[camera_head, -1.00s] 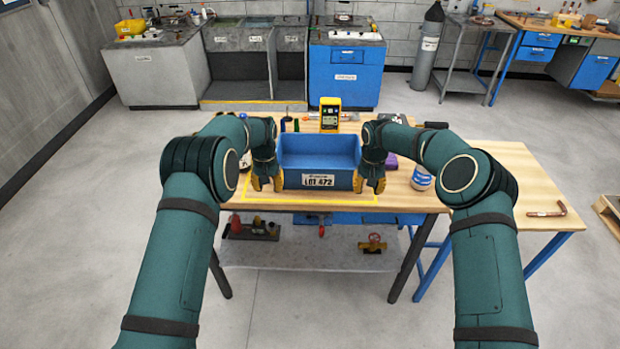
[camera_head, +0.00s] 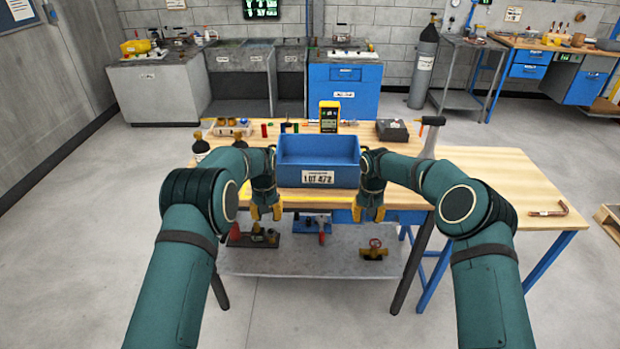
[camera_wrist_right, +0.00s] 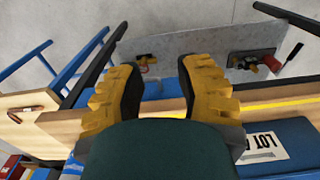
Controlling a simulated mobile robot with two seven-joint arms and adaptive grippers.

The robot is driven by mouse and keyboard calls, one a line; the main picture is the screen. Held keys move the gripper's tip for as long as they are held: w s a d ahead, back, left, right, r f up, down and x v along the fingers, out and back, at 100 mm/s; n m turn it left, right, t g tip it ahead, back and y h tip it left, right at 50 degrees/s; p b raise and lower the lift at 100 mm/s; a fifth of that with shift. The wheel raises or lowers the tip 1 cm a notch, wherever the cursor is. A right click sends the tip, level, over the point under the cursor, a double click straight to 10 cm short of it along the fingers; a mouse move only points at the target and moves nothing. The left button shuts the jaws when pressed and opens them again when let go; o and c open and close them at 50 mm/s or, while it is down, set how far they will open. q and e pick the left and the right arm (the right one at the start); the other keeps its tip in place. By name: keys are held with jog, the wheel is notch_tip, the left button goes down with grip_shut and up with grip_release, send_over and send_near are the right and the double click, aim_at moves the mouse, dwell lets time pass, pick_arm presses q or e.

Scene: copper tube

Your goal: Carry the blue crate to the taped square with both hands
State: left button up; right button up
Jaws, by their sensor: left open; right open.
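The blue crate (camera_head: 318,172), labelled LOT 472, stands upright on the wooden table. Yellow tape (camera_head: 244,193) shows on the tabletop at the crate's left; much of the taped square is hidden by the crate and my arms, so I cannot tell whether the crate is fully inside. My left gripper (camera_head: 265,213) is open and empty, low in front of the crate's left side. My right gripper (camera_head: 369,213) is open and empty, low in front of its right side. In the right wrist view, the crate (camera_wrist_right: 300,133) is beside my right gripper (camera_wrist_right: 158,78), outside its spread fingers.
A yellow meter (camera_head: 329,116) stands behind the crate. A dark bottle (camera_head: 200,149) stands at the left. A side table (camera_head: 500,175) holds a copper tube (camera_head: 550,210). A shelf lies below.

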pick_arm(q)
jog(key=shift+f, duration=0.1)
pick_arm(e)
notch_tip(320, 180, up, 12)
jog(key=shift+r, duration=0.2)
jog(key=shift+f, duration=0.1)
dwell(0.3)
